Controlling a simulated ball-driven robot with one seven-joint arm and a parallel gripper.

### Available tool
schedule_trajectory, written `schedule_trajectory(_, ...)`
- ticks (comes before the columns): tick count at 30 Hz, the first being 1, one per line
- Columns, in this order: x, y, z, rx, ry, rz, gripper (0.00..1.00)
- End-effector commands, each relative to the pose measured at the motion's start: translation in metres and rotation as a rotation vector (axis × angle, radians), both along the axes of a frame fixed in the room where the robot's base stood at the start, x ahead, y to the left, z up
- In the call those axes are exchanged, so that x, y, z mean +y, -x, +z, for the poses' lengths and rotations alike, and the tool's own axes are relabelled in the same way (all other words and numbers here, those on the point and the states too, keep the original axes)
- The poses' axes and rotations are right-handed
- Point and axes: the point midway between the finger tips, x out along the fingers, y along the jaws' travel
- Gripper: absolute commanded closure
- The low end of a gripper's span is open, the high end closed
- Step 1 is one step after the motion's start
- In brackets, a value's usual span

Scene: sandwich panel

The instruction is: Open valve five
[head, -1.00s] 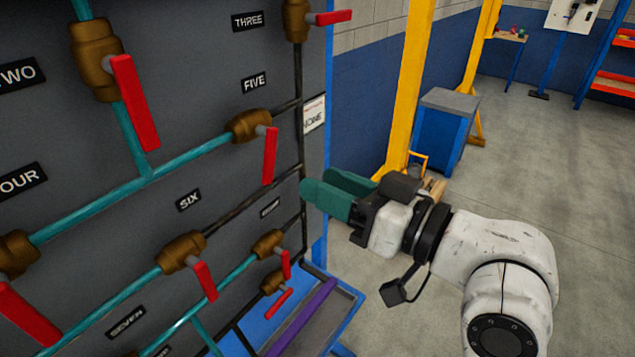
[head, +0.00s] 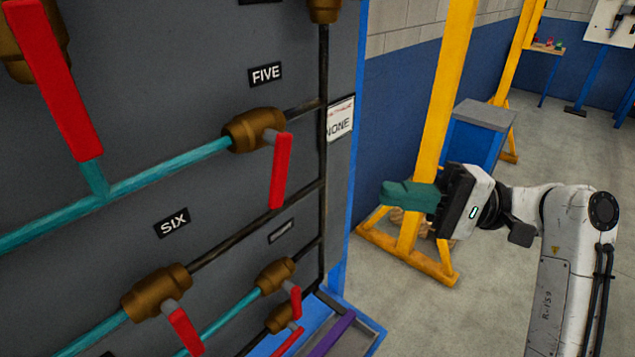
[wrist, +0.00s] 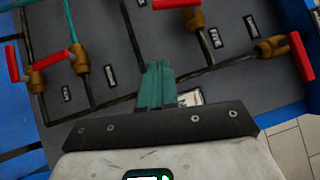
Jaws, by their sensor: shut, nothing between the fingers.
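Valve five is a brass body (head: 256,129) with a red lever (head: 280,170), under the label FIVE (head: 265,74). Its lever hangs down, across the line of the teal pipe (head: 170,168). My gripper (head: 384,193) is shut and empty, with green fingers pointing left. It is to the right of the panel, apart from valve five's lever. In the wrist view the shut fingers (wrist: 157,72) point toward the panel, with several red levers beyond them.
Valve six (head: 157,290) and smaller valves (head: 275,276) sit below. A white tag (head: 340,118) is at the panel's right edge. A purple bar (head: 328,334) lies in the tray underneath. A yellow post (head: 446,80) and blue cabinet (head: 478,140) stand behind my gripper.

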Motion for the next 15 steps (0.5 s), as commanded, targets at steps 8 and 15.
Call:
schedule_trajectory(8, 0.002, 0.006, 0.009, 0.067, -0.044, 0.071, 1.00)
schedule_trajectory(15, 0.043, 0.011, 0.017, 0.066, -0.042, 0.071, 1.00)
